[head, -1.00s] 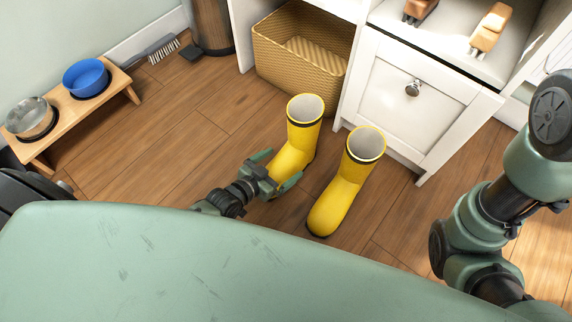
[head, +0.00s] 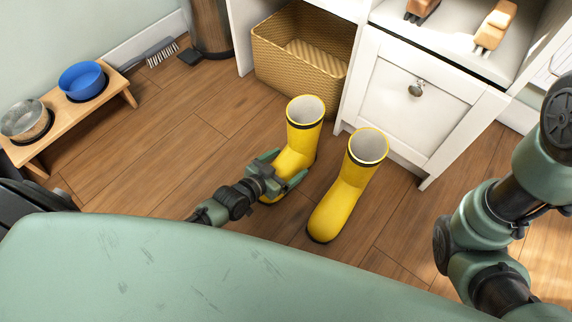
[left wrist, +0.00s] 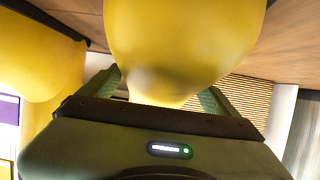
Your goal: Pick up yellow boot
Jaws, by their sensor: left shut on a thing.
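Two yellow boots with black trim stand upright on the wooden floor. My left gripper (head: 280,171) is shut on the left yellow boot (head: 298,150), with one finger on each side of its foot part. In the left wrist view this boot (left wrist: 185,45) fills the space between the two green fingers (left wrist: 160,92). The other yellow boot (head: 342,195) stands just to the right, apart from the gripper; in the left wrist view it seems to be the yellow shape at the left (left wrist: 45,60). My right gripper is not in view.
A wicker basket (head: 290,70) sits in the white cabinet behind the boots. A white drawer front (head: 395,105) is at the right. A wooden stand with bowls (head: 68,112) is at the left, near a brush (head: 160,52). Floor between them is clear.

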